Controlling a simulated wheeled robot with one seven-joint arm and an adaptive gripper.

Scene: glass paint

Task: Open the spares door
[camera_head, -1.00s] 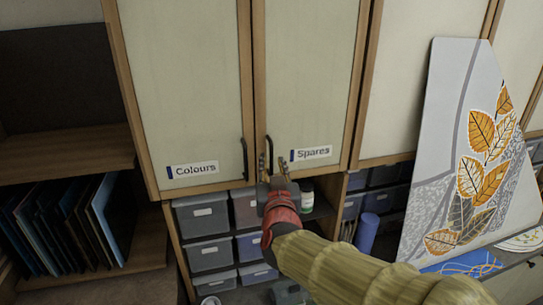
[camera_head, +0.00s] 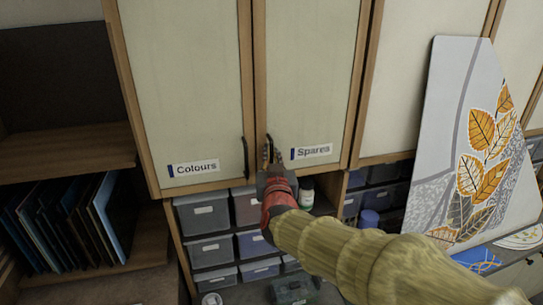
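The spares door (camera_head: 308,75) is a pale panel with a wooden frame and a "Spares" label (camera_head: 311,152) near its bottom. It is closed, level with the colours door (camera_head: 190,90) on its left. Its dark upright handle (camera_head: 269,146) is at its lower left edge. My gripper (camera_head: 271,157) reaches up from below, with its fingers drawn close together around the lower part of the handle. The fingers look shut on it, though the small contact area is partly hidden.
Below the doors are grey drawers (camera_head: 211,251) and a small white-labelled bottle (camera_head: 306,193). A tall panel painted with orange leaves (camera_head: 465,140) leans at the right. Open shelves with dark sheets (camera_head: 75,222) stand at the left. The front of the spares door looks clear above my gripper.

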